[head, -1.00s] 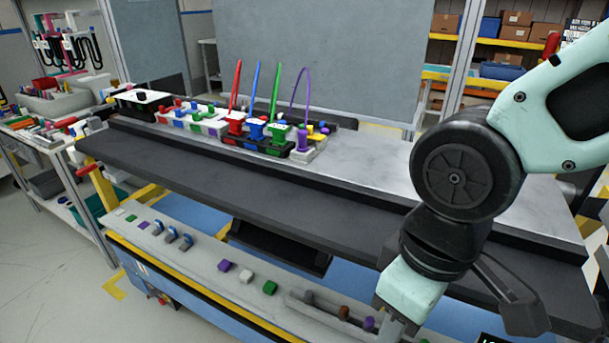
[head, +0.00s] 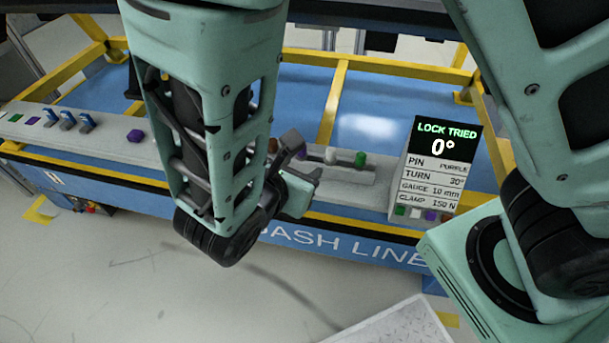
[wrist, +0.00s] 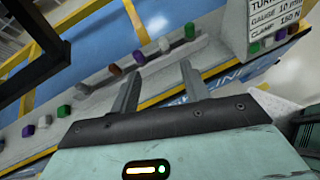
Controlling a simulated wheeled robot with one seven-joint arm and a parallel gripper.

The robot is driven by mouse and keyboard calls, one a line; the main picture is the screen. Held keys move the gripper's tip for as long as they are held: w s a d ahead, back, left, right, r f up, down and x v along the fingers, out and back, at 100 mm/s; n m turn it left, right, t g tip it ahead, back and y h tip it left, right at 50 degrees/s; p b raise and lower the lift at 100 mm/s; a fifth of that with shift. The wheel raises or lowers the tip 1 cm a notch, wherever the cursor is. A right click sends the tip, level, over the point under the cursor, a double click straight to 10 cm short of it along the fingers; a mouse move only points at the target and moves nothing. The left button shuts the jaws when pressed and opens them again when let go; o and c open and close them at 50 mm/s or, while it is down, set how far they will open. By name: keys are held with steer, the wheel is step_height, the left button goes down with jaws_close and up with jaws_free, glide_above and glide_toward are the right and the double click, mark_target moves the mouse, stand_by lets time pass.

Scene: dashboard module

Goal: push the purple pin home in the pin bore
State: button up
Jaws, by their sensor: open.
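My gripper (head: 304,160) is open and empty, over the front tray of the line. In the wrist view its two fingers (wrist: 160,69) point toward a row of coloured pegs. A purple peg (wrist: 139,57) stands there between a brown one and a white one; it may be the purple pin. In the head view a finger partly covers it. The fingers look apart from the pegs. I cannot make out the pin bore in either current view. A sign (head: 442,165) reads "LOCK TRIED 0°", pin purple, turn 30°, gauge 10 mm, clamp 150 N.
The brown (head: 272,145), white (head: 330,155) and green (head: 361,159) pegs stand close by in the tray. A purple block (head: 135,136) and blue-topped pieces (head: 68,120) lie farther left. Yellow frame bars (head: 335,100) run behind. Open floor lies in front.

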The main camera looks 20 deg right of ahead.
steer(key=w+a+f+n+t+y+b, duration=0.1)
steer(key=a+f+n+t+b, duration=0.1)
steer(key=a+f+n+t, duration=0.15)
steer(key=b, duration=0.3)
glide_toward(302, 155)
steer(key=w+d, duration=0.1)
steer(key=w, duration=0.2)
steer(key=w+d, duration=0.1)
steer(key=w, duration=0.1)
steer(key=shift+d+r, duration=0.15)
steer(key=shift+d, duration=0.2)
steer(key=shift+f+b+x, duration=0.2)
steer(key=shift+b+x, duration=0.45)
steer(key=shift+x, duration=2.05)
steer(key=shift+s, duration=0.15)
jaws_close()
